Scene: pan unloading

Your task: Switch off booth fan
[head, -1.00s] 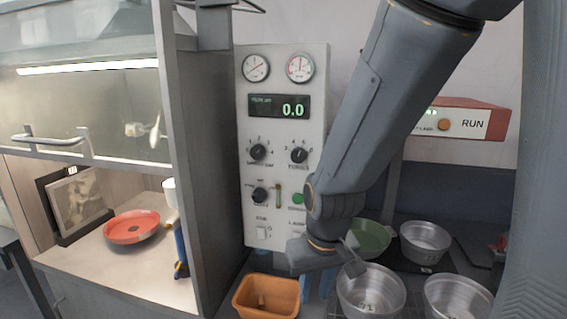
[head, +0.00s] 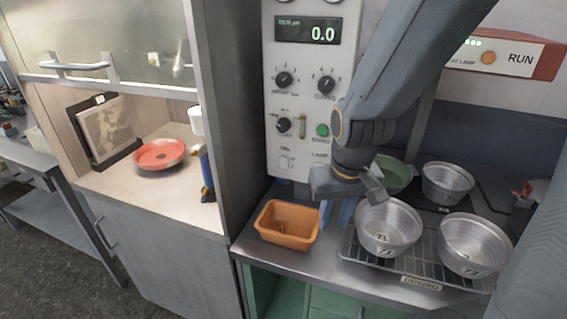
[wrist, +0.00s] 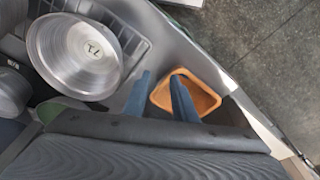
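The grey control panel (head: 312,100) stands right of the booth (head: 222,120). A small pale rocker switch (head: 286,162) sits at its lower left under a label too small to read surely; I cannot tell its position. A green button (head: 322,130) and several black knobs sit above. The display (head: 308,30) reads 0.0. My gripper (head: 336,212) points down in front of the panel's lower right, right of the orange bin. In the wrist view its two blue fingers (wrist: 160,98) are apart with nothing between them. It is clear of the switch.
The orange bin (head: 287,224) stands on the bench below the panel. Metal pans (head: 388,226) sit on a wire rack (head: 352,246) at right, with a green bowl (head: 395,172) behind. The booth holds a red dish (head: 160,154) and a framed picture (head: 103,132).

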